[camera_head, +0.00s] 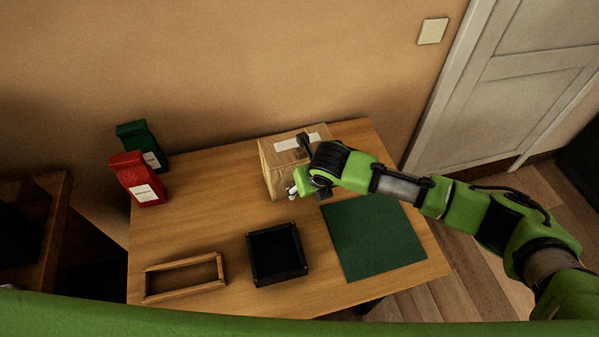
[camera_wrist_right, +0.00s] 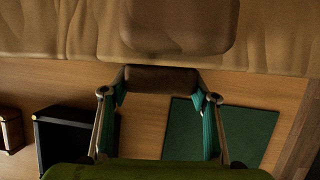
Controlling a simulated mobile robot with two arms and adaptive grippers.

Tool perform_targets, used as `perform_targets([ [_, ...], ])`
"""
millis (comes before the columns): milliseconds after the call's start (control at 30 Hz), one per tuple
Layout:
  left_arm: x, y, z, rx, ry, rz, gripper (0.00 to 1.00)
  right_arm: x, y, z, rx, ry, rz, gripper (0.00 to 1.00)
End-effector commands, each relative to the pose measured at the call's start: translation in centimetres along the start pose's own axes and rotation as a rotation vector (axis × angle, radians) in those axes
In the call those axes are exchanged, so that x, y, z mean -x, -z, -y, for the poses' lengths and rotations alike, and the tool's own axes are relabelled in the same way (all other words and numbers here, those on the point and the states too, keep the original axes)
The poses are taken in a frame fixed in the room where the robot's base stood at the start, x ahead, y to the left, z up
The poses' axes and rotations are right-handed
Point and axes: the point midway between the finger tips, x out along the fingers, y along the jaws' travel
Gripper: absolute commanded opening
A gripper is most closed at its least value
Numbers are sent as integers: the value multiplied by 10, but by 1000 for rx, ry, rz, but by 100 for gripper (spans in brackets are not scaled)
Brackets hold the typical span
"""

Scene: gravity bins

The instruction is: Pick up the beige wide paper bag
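The beige wide paper bag (camera_head: 278,165), with a white label on top, stands at the back of the table. My right gripper (camera_head: 293,189) is low at the bag's front right side, and my arm covers part of the bag. In the right wrist view the bag (camera_wrist_right: 285,40) fills the top as a creased wall. The fingers of my right gripper (camera_wrist_right: 160,85) are spread apart there, with a dark brown patch between them. I cannot tell whether they touch the bag. My left gripper is not in view.
A red bag (camera_head: 137,180) and a green bag (camera_head: 140,140) stand at the table's left back. A wooden frame (camera_head: 185,260), a black tray (camera_head: 277,283) and a green mat (camera_head: 375,238) lie along the front. The wall is close behind the table.

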Motion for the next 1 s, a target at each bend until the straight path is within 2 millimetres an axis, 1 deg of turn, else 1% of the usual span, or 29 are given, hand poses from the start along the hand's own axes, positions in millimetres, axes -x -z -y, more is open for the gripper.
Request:
perform_targets([
  [33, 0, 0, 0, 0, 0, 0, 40, 0, 0, 0, 0, 0, 1, 31],
  [133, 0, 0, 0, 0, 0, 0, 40, 0, 0, 0, 0, 0, 1, 5],
  [433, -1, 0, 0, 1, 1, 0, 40, 2, -3, 0, 0, -1, 5, 4],
  [567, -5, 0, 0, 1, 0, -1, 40, 8, -6, 0, 0, -1, 8, 4],
  [667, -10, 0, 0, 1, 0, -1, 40, 16, -10, 0, 0, -2, 8, 4],
  [767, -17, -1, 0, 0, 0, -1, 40, 29, -16, 0, 1, -2, 11, 4],
  [833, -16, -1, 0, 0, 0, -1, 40, 40, -11, 4, 0, -1, 7, 4],
  [967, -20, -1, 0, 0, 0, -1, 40, 65, -4, 10, 0, -1, 9, 4],
  [1000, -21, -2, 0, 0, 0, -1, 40, 74, -2, 12, 1, -1, 10, 4],
])
